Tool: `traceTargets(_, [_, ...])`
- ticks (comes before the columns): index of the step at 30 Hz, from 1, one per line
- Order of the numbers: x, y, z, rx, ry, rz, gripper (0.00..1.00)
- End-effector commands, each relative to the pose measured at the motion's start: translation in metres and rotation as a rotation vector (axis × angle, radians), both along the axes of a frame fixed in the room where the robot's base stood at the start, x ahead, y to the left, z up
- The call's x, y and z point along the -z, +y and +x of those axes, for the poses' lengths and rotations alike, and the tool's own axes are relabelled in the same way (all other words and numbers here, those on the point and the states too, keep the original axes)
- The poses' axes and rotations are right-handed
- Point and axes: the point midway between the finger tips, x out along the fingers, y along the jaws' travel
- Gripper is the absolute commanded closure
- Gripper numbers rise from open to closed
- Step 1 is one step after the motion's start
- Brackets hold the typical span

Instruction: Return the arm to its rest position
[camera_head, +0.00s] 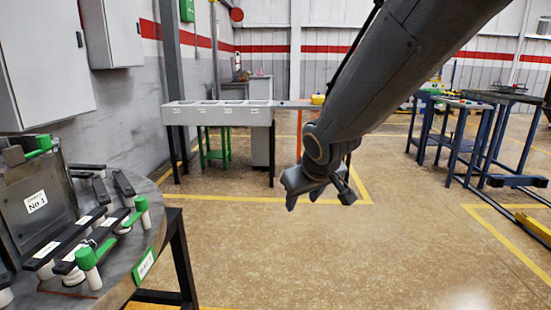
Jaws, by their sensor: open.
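My arm (375,80) reaches in from the upper right of the head view and slopes down toward the middle. My gripper (317,192) hangs at its end, above open floor, in front of the white bench. It is open, and I see nothing held in it. It is apart from the round table at the left.
A round dark table (150,215) at the left holds a fixture marked No 1 (40,200) and green-and-white handled parts (92,268). A long white bench (217,114) stands behind. Blue-framed tables (455,135) stand at the right. The floor (340,255) in the middle is clear.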

Motion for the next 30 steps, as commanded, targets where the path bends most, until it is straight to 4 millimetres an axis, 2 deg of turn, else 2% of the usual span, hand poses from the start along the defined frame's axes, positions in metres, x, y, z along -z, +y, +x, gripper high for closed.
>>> traceTargets(1, [0.013, -0.017, -0.026, 0.048, 0.069, -0.009, 0.57])
traceTargets(3, [0.029, -0.036, -0.063, 0.109, 0.171, -0.016, 0.57])
traceTargets(6, [0.046, -0.052, -0.112, 0.168, 0.3, -0.014, 0.57])
traceTargets(12, [0.066, -0.064, -0.189, 0.239, 0.502, 0.007, 0.57])
traceTargets(18, [0.076, -0.065, -0.253, 0.278, 0.667, 0.043, 0.57])
traceTargets(30, [0.04, -0.091, -0.249, 0.348, 0.657, 0.041, 0.57])
